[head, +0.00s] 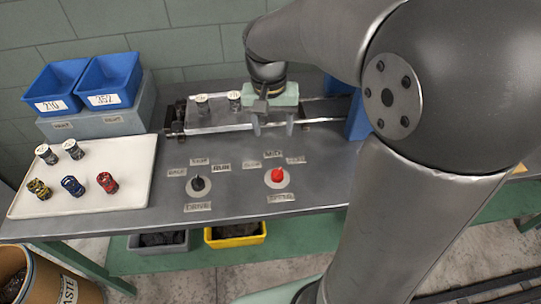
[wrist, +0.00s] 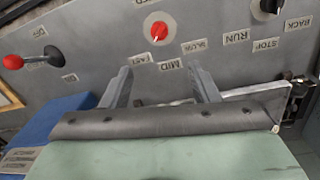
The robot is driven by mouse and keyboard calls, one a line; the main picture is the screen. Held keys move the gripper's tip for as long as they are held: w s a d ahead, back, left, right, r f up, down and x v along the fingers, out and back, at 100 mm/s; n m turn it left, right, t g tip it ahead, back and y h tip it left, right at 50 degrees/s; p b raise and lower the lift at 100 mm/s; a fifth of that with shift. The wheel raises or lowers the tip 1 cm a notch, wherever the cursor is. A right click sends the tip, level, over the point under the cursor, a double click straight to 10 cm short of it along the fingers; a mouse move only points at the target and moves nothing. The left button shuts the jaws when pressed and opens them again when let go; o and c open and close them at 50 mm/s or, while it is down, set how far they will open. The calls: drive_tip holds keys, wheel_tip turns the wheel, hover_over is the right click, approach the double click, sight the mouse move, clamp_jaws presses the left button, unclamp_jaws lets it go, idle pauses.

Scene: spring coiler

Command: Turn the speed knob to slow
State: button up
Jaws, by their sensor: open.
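The red speed knob (head: 277,175) sits on a pale round plate on the grey panel, above the SPEED label (head: 281,197). In the wrist view the red knob (wrist: 159,30) is near the top centre. The SLOW (wrist: 195,45), MID (wrist: 171,65) and FAST (wrist: 143,57) labels lie on its gripper side. Which label its pointer faces is too small to tell surely. My gripper (head: 273,127) is open and empty, behind the knob in the head view and apart from it. In the wrist view its fingers (wrist: 160,80) are spread below the knob.
A black drive knob (head: 198,184) is left of the red one. A red-balled lever (wrist: 13,62) shows in the wrist view. A white tray (head: 125,195) holds springs and spools; blue bins (head: 108,82) stand behind it. The panel around the knobs is clear.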

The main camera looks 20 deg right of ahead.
sight(277, 171)
drive_tip(key=f, duration=1.1)
drive_tip(key=d+f, duration=0.1)
drive_tip(key=f, duration=0.4)
drive_tip(key=shift+s+f, duration=0.2)
drive_tip(key=shift+f, duration=0.2)
drive_tip(key=c, duration=1)
